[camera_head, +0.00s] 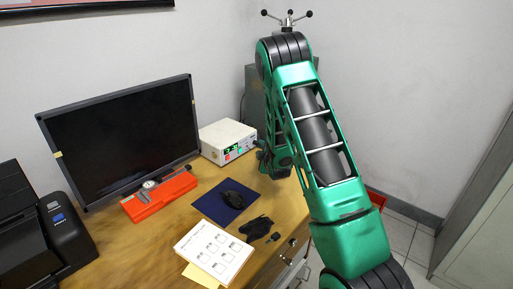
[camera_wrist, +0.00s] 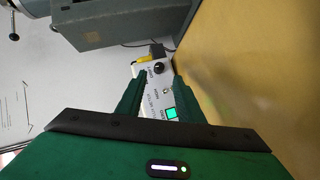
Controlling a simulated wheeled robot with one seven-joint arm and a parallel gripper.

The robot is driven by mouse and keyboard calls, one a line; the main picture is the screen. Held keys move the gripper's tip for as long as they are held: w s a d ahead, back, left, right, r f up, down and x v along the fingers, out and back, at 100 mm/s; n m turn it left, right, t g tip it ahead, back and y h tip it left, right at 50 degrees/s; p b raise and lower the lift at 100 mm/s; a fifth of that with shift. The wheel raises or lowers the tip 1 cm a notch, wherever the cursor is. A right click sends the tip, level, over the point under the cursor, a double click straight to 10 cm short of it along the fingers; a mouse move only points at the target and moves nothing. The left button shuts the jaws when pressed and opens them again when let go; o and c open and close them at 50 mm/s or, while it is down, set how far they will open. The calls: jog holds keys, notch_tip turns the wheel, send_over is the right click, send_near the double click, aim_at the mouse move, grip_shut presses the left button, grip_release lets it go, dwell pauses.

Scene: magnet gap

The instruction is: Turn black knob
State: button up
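The black knob (camera_wrist: 159,68) is on the front panel of a white power supply (camera_head: 229,141), which stands at the back of the desk. In the wrist view the power supply's panel (camera_wrist: 155,93) shows between my fingers, with a lit green square on it. My gripper (camera_wrist: 159,78) is open, its two green fingers pointing at the panel. The knob appears between and just past the fingertips, with no visible contact. In the head view my arm covers the area right of the power supply, and my fingertips are hard to make out there.
A grey apparatus (camera_head: 255,97) with a three-ball handle (camera_head: 287,19) stands behind my arm. Bare wood lies beside the panel.

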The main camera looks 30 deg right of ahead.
aim_at(257, 144)
jog(key=x, duration=0.6)
jog(key=shift+w, duration=0.25)
grip_shut()
